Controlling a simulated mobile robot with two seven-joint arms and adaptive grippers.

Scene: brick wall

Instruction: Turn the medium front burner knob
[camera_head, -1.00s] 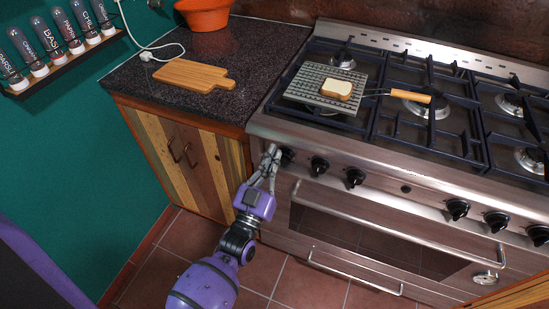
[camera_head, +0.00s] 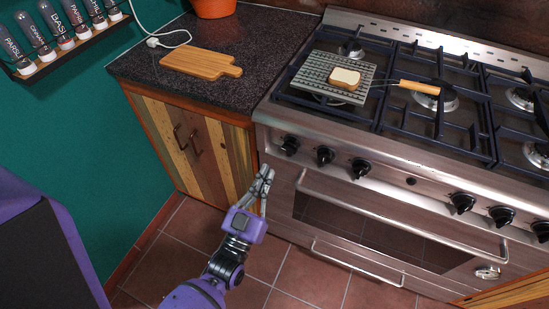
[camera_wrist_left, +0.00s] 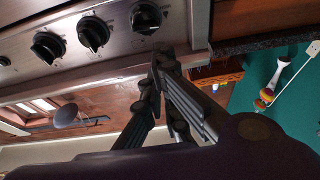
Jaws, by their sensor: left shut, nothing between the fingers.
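A row of black knobs runs along the steel front of the stove (camera_head: 420,192). In the head view the left group has the leftmost knob (camera_head: 289,145), a second knob (camera_head: 324,156) and a third knob (camera_head: 360,168). I cannot read which one is the medium front burner knob. My left gripper (camera_head: 267,172) is shut and empty, below and left of the leftmost knob and apart from it. In the left wrist view the fingers (camera_wrist_left: 158,62) are just below the nearest knob (camera_wrist_left: 145,17). My right gripper is out of view.
A grill pan (camera_head: 312,72) with a bread slice (camera_head: 345,77) sits on the hob. The oven handle (camera_head: 400,217) sticks out below the knobs. A cutting board (camera_head: 200,63) lies on the counter. The floor before the stove is clear.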

